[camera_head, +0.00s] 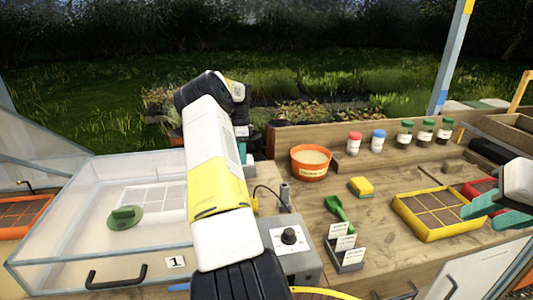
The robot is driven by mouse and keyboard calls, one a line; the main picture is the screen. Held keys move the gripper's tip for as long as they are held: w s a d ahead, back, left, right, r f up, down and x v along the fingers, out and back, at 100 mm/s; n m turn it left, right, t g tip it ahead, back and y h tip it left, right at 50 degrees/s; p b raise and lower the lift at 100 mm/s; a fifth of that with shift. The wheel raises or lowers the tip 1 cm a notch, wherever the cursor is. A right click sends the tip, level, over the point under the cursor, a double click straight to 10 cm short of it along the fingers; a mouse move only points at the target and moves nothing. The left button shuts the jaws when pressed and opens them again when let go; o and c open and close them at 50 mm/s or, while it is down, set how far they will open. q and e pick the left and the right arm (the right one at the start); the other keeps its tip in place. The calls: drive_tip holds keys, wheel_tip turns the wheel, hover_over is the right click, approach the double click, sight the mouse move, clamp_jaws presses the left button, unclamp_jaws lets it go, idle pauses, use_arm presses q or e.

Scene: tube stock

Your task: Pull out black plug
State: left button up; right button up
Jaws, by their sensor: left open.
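A thin black cable (268,188) arcs across the bench to a small upright grey fitting (285,193) behind the grey control box (290,248). A black plug cannot be made out clearly; it may be at this fitting. My left arm crosses the middle of the view. Its gripper (243,152) is mostly hidden behind the arm, with only a bit of teal showing, left of the fitting and apart from it. My right gripper (490,207) is at the right edge, with teal fingers over the corner of the yellow seed tray (428,234).
A clear-walled box (60,279) with a green round item (124,216) stands left. An orange pot (310,163), yellow sponge (361,187), green scoop (338,208) and label holder (345,262) are on the wooden bench. Several capped jars (404,134) line the back. Bench between pot and jars is clear.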

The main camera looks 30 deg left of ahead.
idle(0.5)
use_arm(q)
clamp_jaws()
drive_tip(key=shift+r, duration=0.1)
drive_tip(key=shift+r, duration=2.9)
